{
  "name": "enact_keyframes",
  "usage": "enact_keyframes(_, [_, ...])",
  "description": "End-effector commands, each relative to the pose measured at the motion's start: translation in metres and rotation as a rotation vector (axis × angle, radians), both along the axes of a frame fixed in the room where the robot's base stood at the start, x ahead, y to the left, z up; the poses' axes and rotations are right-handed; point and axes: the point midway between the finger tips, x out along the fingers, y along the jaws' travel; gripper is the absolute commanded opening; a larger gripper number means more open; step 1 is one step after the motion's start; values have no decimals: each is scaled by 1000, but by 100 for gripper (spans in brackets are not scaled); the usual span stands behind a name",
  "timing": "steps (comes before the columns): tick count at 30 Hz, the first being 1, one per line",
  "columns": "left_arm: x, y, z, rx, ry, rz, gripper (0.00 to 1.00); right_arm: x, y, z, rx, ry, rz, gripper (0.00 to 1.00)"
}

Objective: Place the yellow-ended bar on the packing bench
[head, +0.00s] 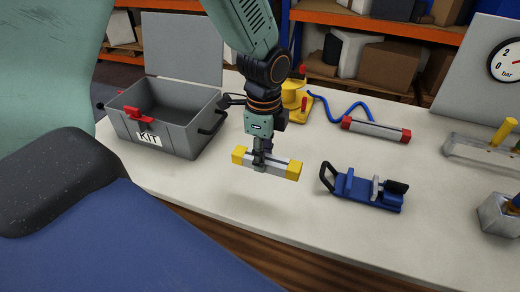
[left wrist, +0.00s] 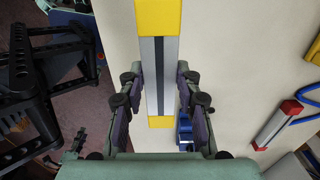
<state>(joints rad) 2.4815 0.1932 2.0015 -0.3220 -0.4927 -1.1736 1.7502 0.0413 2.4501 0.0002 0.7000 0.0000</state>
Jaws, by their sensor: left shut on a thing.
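The yellow-ended bar (head: 279,167) is a grey metal bar with a dark groove and a yellow block at each end. My left gripper (head: 260,161) points down and is shut on the middle of the bar. The bar is roughly level and appears to hang a little above the front part of the pale packing bench (head: 225,197). In the left wrist view the bar (left wrist: 159,75) runs lengthwise between the two fingers (left wrist: 160,92), over the bench top. My right gripper is not in view.
An open grey KIT box (head: 180,132) stands left of the bar. A blue clamp fixture (head: 362,192) lies to the right. A red-ended bar (head: 376,130), a blue hose (head: 340,115) and a yellow device (head: 292,98) are behind. The bench's front edge is close below.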

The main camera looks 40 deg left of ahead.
Motion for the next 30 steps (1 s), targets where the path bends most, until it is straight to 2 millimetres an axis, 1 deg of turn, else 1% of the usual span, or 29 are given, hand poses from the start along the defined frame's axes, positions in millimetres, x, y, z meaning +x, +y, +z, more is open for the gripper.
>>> enact_keyframes(1, [-1,0,-14,0,5,1,0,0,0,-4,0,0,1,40])
enact_keyframes(3, [0,0,-27,0,4,2,0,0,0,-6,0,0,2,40])
enact_keyframes(6, [1,0,-41,0,1,2,0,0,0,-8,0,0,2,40])
enact_keyframes(13, [2,0,-56,1,1,3,0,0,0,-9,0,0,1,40])
enact_keyframes(19, [2,0,-84,1,2,3,0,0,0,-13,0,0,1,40])
enact_keyframes(21, [2,0,-87,0,0,3,0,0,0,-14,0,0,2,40])
enact_keyframes(30, [2,0,-88,0,0,4,0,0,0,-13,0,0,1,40])
